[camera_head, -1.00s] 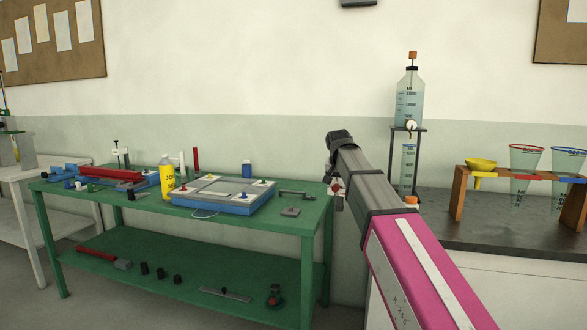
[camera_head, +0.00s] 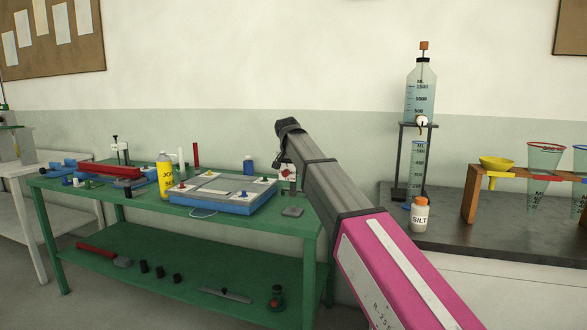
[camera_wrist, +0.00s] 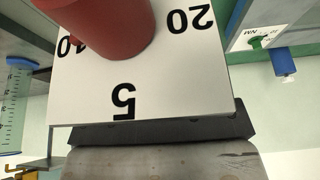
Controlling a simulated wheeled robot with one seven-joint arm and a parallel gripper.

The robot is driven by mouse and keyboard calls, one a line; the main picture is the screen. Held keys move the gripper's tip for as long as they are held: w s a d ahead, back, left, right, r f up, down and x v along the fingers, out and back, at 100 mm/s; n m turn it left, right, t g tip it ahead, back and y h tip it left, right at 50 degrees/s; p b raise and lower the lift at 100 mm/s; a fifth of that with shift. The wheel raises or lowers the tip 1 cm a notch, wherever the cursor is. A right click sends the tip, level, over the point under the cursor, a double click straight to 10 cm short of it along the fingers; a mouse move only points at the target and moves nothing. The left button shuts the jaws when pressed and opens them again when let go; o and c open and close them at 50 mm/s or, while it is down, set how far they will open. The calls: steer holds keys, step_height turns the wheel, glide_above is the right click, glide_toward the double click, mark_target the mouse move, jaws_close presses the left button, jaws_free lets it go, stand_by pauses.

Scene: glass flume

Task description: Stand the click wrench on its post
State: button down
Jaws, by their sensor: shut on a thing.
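My gripper (camera_head: 287,172) is over the right end of the green bench. In the wrist view it is shut on a white-faced piece (camera_wrist: 85,92) marked 5, 10 and 20, with a red round knob (camera_wrist: 105,25). The piece fills much of that view. I cannot tell whether this is the click wrench. Its far side and the other jaw are hidden. A flat grey square (camera_head: 292,211) lies on the bench below my gripper. I cannot make out the click wrench's post.
The blue-based tray with white panels (camera_head: 235,207) is left of my gripper. The green bench (camera_head: 150,206) has a lower shelf with loose tools. On the right, a dark counter (camera_head: 450,235) holds a silt bottle (camera_head: 420,215) and a stand with funnels.

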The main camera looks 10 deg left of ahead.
mark_target(293, 191)
steer(key=shift+f, duration=1.8)
steer(key=shift+f, duration=1.2)
steer(key=c, duration=0.8)
jaws_free()
steer(key=shift+s+r, duration=0.1)
